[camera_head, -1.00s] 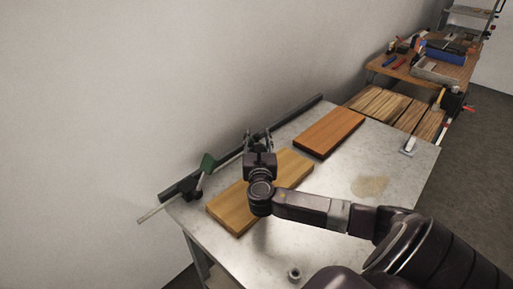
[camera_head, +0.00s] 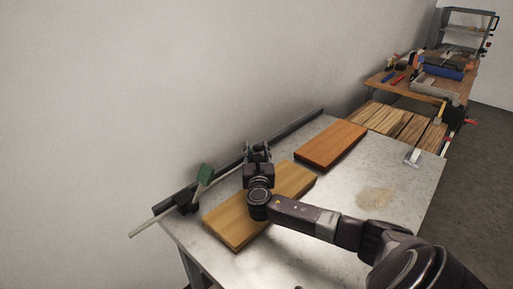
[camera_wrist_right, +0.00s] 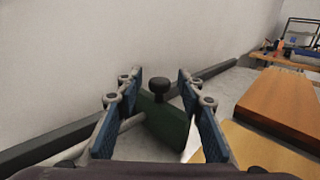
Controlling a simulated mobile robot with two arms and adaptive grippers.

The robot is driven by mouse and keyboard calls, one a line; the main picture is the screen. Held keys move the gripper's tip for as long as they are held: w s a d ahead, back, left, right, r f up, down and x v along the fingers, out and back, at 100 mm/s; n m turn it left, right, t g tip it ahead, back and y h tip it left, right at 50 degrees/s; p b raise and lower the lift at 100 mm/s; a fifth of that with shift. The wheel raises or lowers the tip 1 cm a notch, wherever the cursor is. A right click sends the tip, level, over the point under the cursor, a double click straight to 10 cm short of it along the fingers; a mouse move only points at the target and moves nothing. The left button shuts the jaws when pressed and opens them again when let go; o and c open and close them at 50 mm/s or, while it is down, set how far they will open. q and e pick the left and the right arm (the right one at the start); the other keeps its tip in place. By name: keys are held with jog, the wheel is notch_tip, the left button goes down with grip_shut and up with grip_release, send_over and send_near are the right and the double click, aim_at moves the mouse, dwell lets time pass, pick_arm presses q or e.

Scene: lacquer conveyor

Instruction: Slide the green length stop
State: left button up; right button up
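In the right wrist view a green block (camera_wrist_right: 166,122) with a black round knob (camera_wrist_right: 160,90) on top stands between my right gripper's two blue-padded fingers (camera_wrist_right: 160,118). The fingers are spread, with a visible gap on the left; contact on the right is unclear. A pale rod (camera_wrist_right: 131,123) meets the block from the left. In the head view my right gripper (camera_head: 257,152) is over the table's back edge and hides what is under it. A green plate (camera_head: 205,173) on a pale stalk shows to its left; I cannot tell whether it is the same piece. My left gripper is out of view.
A yellowish board (camera_head: 232,221) lies under my right wrist, and an orange-brown board (camera_head: 332,146) lies to its right on the metal table (camera_head: 335,213). A dark rail (camera_head: 290,129) runs along the back by the wall. The table's right front is mostly clear.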

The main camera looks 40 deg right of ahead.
jog(key=shift+w+d, duration=0.4)
jog(key=shift+w, duration=0.05)
grip_shut()
jog(key=shift+a, duration=0.1)
